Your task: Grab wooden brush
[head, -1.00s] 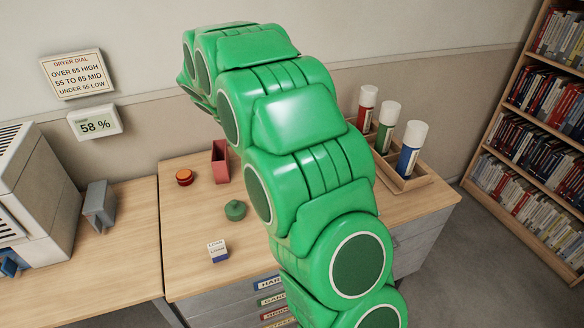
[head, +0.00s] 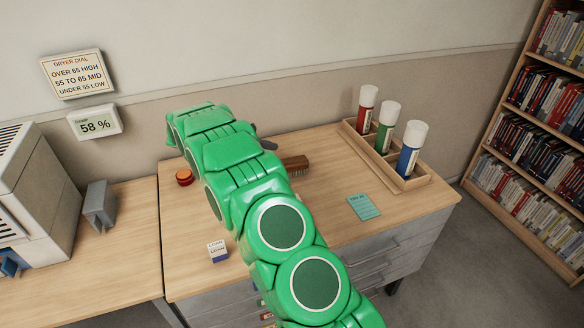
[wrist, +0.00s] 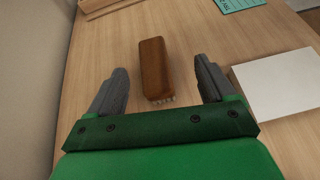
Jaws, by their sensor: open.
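The wooden brush (head: 297,162) lies on the wooden desk top, just right of my arm in the head view. In the wrist view the brush (wrist: 155,65) is a brown block, with pale bristles showing at its near end. My gripper (wrist: 160,66) is open, its two grey fingers on either side of the brush, with a gap on both sides. The fingers look apart from the brush. In the head view my arm hides most of the gripper; only a dark finger shows near the brush.
A wooden rack (head: 418,180) with red, green and blue tubes stands at the right back. A teal card (head: 363,206) lies in front of it. A white flat thing (wrist: 285,84) is right of the gripper. An orange-red round object (head: 184,177) and a small box (head: 217,250) sit left.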

